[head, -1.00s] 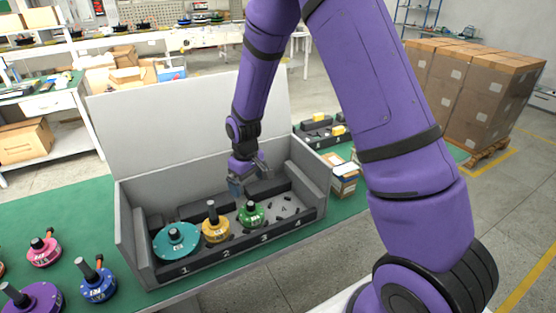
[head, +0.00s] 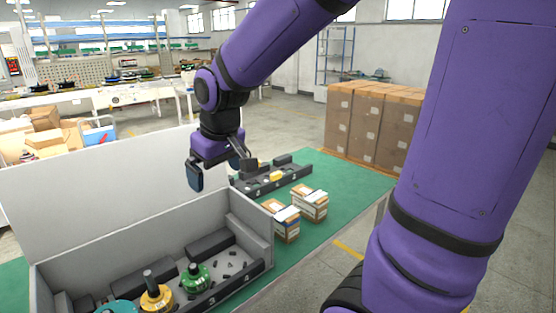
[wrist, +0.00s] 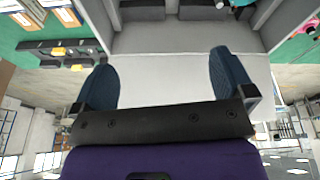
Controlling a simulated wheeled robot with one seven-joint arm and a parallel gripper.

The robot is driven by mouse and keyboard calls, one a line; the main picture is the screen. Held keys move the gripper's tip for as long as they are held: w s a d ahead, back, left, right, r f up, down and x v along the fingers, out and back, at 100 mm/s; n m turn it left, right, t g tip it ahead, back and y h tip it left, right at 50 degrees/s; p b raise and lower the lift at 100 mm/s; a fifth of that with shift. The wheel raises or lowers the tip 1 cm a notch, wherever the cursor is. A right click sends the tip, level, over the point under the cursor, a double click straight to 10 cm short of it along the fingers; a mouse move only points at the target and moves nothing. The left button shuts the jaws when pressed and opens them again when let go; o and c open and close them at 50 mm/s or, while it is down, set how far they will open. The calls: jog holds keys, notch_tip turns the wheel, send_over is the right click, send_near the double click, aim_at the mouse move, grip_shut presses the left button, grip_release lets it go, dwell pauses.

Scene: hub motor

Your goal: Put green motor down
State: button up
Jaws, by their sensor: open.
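The green motor (head: 196,277) sits upright in the grey box (head: 252,208), in the third place from the left, beside the yellow motor (head: 156,294). My gripper (head: 216,172) is up above the box's back right part, well apart from the green motor. Its two dark fingers are spread with nothing between them. In the wrist view my gripper (wrist: 165,85) is also open and empty, with the box's pale lid behind it.
A teal motor (head: 118,307) is partly cut off at the bottom edge. Small cartons (head: 309,203) and a dark tray with yellow parts (head: 272,178) stand right of the box on the green table (head: 345,192). Stacked brown boxes (head: 368,125) stand beyond.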

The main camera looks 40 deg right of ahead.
jog(key=s+d+r+m+t, duration=0.1)
jog(key=s+r, duration=0.2)
jog(key=s, duration=0.5)
jog(key=s+d+r+m+t, duration=0.1)
jog(key=s+r, duration=0.3)
jog(key=s, duration=0.4)
jog(key=shift+s, duration=0.15)
jog(key=shift+c, duration=0.2)
